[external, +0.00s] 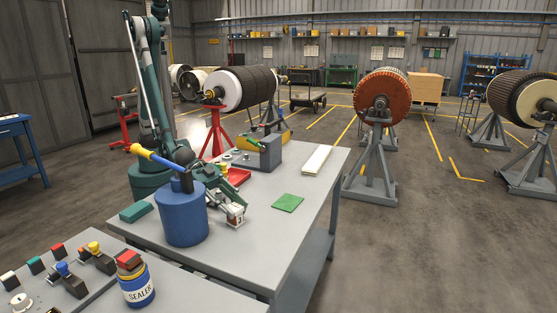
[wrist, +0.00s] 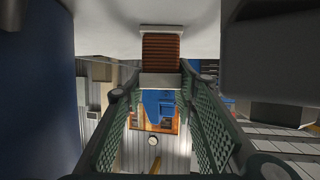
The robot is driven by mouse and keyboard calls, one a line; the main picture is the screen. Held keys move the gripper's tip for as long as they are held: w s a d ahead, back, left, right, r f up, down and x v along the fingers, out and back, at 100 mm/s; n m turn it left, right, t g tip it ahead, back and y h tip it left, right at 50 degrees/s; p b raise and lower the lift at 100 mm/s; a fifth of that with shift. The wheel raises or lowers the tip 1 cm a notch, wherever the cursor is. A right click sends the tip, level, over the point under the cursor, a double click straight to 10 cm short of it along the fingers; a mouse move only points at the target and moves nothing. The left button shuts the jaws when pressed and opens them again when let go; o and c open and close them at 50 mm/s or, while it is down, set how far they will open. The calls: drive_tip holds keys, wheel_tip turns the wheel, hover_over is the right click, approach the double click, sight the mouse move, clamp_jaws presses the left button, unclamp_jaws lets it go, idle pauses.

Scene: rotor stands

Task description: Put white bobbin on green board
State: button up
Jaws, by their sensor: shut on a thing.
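The white bobbin (wrist: 161,52) has white end flanges and a copper-brown winding. In the wrist view it is between my fingertips. My gripper (external: 237,215) is shut on it, low over the grey table, right of the blue container. The bobbin is small and partly hidden by the fingers in the external view; I cannot tell whether it touches the table. The green board (external: 287,203) lies flat and bare on the table, to the right of my gripper and apart from it.
A blue container (external: 183,218) with a yellow-and-blue handled tool (external: 155,157) stands close left of my gripper. A white strip (external: 317,160) lies at the right. The tabletop between gripper and board is clear.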

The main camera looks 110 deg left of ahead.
drive_tip(key=shift+r, duration=0.1)
drive_tip(key=shift+r+p, duration=1.35)
drive_tip(key=shift+r, duration=3.6)
drive_tip(key=shift+w+a, duration=0.1)
drive_tip(key=w+a+n+y, duration=0.1)
drive_tip(key=w+a, duration=0.5)
drive_tip(key=a, duration=0.4)
drive_tip(key=w+a+n+y+p, duration=0.1)
drive_tip(key=w+a, duration=0.4)
drive_tip(key=a, duration=0.5)
drive_tip(key=shift+w+r+n+t+y, duration=0.3)
drive_tip(key=shift+w+r+n+y, duration=0.1)
drive_tip(key=shift+y, duration=0.2)
drive_tip(key=shift+a, duration=0.1)
drive_tip(key=b, duration=0.1)
hover_over(288, 202)
wheel_tip(288, 202, down, 6)
drive_tip(key=shift+f, duration=0.15)
drive_tip(key=shift+f+b, duration=0.45)
drive_tip(key=shift+f, duration=1.4)
